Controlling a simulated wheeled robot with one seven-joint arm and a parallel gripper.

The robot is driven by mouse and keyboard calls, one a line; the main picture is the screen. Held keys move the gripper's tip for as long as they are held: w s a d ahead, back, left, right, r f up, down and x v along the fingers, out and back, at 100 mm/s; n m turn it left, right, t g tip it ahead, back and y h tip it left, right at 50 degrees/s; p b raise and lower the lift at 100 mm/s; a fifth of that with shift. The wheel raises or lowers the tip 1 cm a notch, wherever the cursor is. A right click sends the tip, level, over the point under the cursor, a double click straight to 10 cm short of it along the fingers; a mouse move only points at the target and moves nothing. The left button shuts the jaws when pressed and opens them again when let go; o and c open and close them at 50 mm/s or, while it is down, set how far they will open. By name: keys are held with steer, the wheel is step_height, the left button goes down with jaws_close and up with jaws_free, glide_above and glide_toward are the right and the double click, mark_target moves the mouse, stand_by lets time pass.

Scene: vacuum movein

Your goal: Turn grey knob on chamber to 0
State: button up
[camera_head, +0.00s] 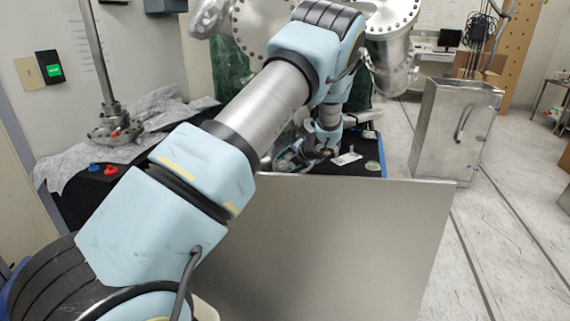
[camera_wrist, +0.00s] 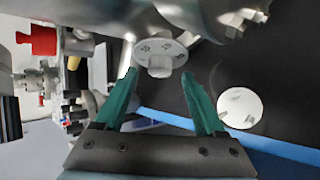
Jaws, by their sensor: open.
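A light grey round knob (camera_wrist: 160,60) with dark markings on its dial face and a raised centre grip shows at the top middle of the wrist view. My gripper (camera_wrist: 162,80) has two green fingers, spread apart, with the knob's centre grip just beyond and between their tips. I see no finger clearly touching it. The markings are too small to read surely. In the head view my arm crosses the picture and hides most of the metal chamber (camera_head: 262,25); the knob cannot be made out there.
A white disc (camera_wrist: 240,107) lies on the dark surface right of my fingers. A red fitting (camera_wrist: 38,41) and metal valves are at the left. In the head view, a grey panel (camera_head: 340,250) stands in front, and a metal cabinet (camera_head: 452,130) stands right, with open floor around it.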

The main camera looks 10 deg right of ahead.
mark_target(283, 165)
steer(key=shift+x, duration=1.1)
jaws_close()
